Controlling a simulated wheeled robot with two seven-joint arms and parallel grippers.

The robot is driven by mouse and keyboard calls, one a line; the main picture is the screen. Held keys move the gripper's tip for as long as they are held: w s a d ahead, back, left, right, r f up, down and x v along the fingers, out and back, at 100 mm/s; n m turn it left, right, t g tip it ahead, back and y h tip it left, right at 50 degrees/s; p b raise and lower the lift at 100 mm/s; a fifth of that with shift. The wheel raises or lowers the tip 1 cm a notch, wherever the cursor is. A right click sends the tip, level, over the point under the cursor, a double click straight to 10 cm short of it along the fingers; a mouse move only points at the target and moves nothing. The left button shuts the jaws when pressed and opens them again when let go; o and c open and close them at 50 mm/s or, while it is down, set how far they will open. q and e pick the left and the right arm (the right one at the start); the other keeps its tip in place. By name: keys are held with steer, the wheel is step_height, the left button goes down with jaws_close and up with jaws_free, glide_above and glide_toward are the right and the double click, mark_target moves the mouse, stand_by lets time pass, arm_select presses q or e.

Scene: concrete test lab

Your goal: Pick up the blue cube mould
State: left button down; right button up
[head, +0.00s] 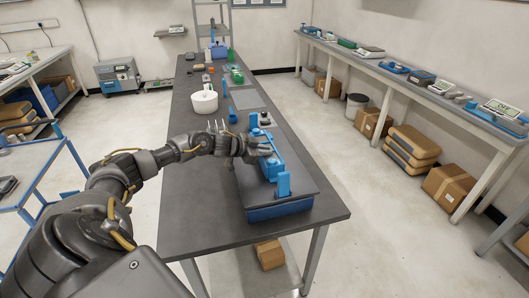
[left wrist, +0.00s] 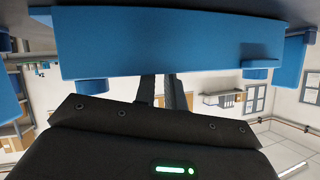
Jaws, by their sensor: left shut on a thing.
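The blue cube mould (head: 271,168) is a long blue piece with upright blue parts, at the near half of the long dark bench. My left gripper (head: 264,151) is at its left side in the head view, shut on it. In the left wrist view the blue mould (left wrist: 160,45) fills the top, with the gripper's two dark fingers (left wrist: 162,92) reaching up to it. The fingertips are hidden behind the blue body. I cannot tell whether the mould is clear of the surface under it. My right gripper is not in view.
A dark flat top with a blue side (head: 280,211) lies under the mould near the bench's front end. A white pot (head: 204,103) and small green and orange items stand farther back on the bench (head: 190,225). The bench's front left is bare.

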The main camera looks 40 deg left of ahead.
arm_select(q)
steer(key=shift+w+a+r+b, duration=0.1)
steer(key=shift+w+r+b, duration=0.1)
steer(key=shift+r+b, duration=0.35)
steer(key=s+a+r+b, duration=0.7)
steer(key=s+r+b, duration=0.2)
steer(key=s+r, duration=0.3)
